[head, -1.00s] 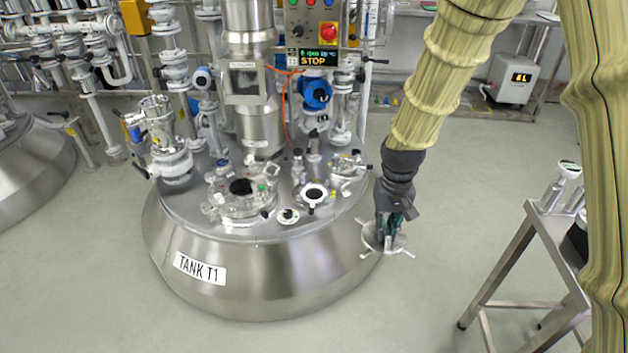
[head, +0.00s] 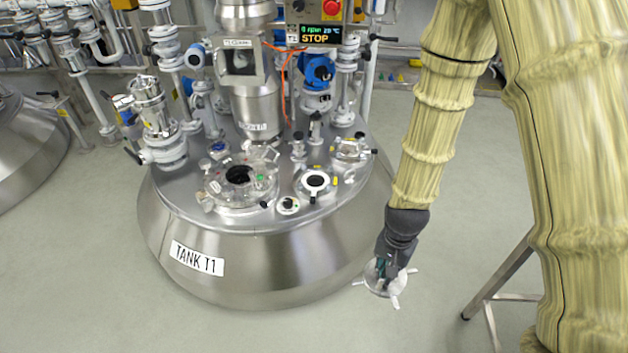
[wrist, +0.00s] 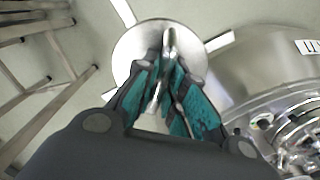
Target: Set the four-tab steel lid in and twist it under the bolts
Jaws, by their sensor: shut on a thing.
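The four-tab steel lid (head: 378,280) hangs from my gripper (head: 387,268), off the right front side of the tank and clear of it. In the wrist view the lid (wrist: 135,50) is a round disc with tabs sticking out, and my gripper (wrist: 168,100) is shut on the bar handle at its middle. The tank (head: 280,262), labelled TANK T1, has a large round flanged opening (head: 238,175) with a dark hole on its top. A smaller port (head: 316,181) with a white ring and dark centre is to its right. Which opening has the matching bolts is too small to tell.
A steel stand leg (head: 497,275) is at the right. Grey floor is clear around the lid.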

